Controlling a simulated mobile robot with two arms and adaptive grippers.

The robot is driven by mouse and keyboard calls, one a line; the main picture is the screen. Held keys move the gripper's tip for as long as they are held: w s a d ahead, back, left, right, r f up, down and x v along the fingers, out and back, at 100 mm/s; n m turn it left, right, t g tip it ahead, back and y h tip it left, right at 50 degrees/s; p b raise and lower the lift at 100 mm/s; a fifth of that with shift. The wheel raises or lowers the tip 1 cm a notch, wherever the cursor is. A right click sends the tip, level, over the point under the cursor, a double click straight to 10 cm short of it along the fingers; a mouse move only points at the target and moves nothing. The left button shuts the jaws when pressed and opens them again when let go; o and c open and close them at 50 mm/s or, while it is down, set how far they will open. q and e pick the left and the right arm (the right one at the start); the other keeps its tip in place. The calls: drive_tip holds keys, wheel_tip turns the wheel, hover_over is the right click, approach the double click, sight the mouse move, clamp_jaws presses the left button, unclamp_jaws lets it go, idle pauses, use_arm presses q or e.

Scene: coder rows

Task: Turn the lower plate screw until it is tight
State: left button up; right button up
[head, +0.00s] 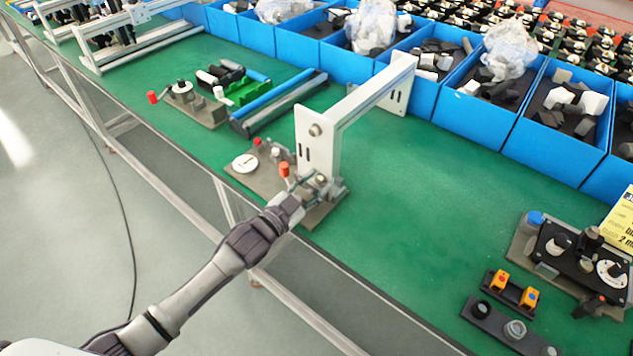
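A white bracket (318,152) stands upright on the green bench, its front plate facing me. A round screw head (315,130) shows on the upper part of the plate. A lower round screw head (322,179) shows near the plate's foot. My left gripper (316,184) is at this lower screw, with its fingers close around or against it. The fingers are small and overlap the fixture, so I cannot tell whether they grip the screw or how far it is turned. My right gripper is not in view.
A brown base plate (262,180) with a white dial and red knobs lies beside the bracket. Blue bins (480,118) line the back. Control boxes stand at the right (565,255). The green bench top (420,200) between is clear.

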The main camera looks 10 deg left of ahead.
use_arm(q)
drive_tip(key=shift+r+n+p, duration=0.2)
drive_tip(key=shift+n+p, duration=0.35)
drive_tip(key=shift+n, duration=0.45)
drive_tip(key=n, duration=0.2)
drive_tip(key=shift+n+p, duration=0.35)
drive_tip(key=shift+n, duration=0.05)
drive_tip(key=n, duration=0.5)
drive_tip(key=shift+f, duration=0.2)
clamp_jaws()
unclamp_jaws()
